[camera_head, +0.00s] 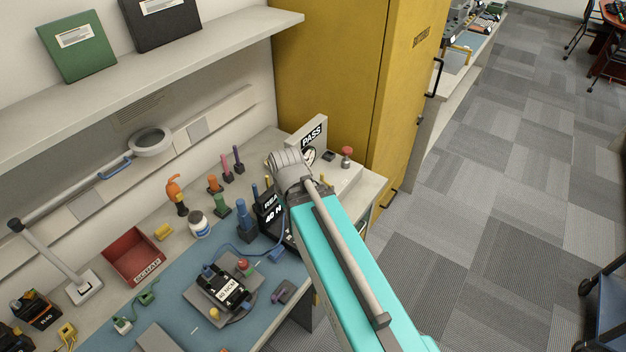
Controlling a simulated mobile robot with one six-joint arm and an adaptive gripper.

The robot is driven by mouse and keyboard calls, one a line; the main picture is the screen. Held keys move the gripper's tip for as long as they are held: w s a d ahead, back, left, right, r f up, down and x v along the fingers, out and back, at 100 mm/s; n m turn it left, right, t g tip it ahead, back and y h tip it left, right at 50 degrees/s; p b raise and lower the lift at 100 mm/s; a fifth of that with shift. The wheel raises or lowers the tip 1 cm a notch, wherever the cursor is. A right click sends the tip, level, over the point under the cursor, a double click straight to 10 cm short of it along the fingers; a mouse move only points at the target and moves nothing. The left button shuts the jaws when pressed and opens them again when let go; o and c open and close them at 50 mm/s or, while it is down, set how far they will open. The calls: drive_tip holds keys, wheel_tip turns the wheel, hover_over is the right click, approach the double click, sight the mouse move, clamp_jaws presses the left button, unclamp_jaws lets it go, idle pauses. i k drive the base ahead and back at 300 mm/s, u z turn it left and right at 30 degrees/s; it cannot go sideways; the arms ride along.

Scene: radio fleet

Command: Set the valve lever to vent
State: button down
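A grey upright panel marked PASS (311,136) stands at the far right end of the bench, with a round white gauge (309,155) at its foot, partly behind my arm. A red-topped knob (346,152) stands on the light block beside the panel. I cannot make out a valve lever or a vent mark; my arm hides part of this area. My teal arm link reaches up from the bottom to a grey ribbed joint just left of the gauge. My gripper is not visible, and the arm hides what lies beyond it.
A black unit marked REA (268,213) stands left of my arm. A blue mat (175,312) holds a battery on a grey cradle (226,290). A red scrap bin (134,256) and a magnifier lamp (150,141) are left. A yellow cabinet (345,75) stands behind; carpet is open at right.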

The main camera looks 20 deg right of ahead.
sight(322, 175)
drive_tip(key=k, duration=1.35)
drive_tip(key=z, duration=0.7)
drive_tip(key=i, duration=1)
drive_tip(key=u, duration=0.05)
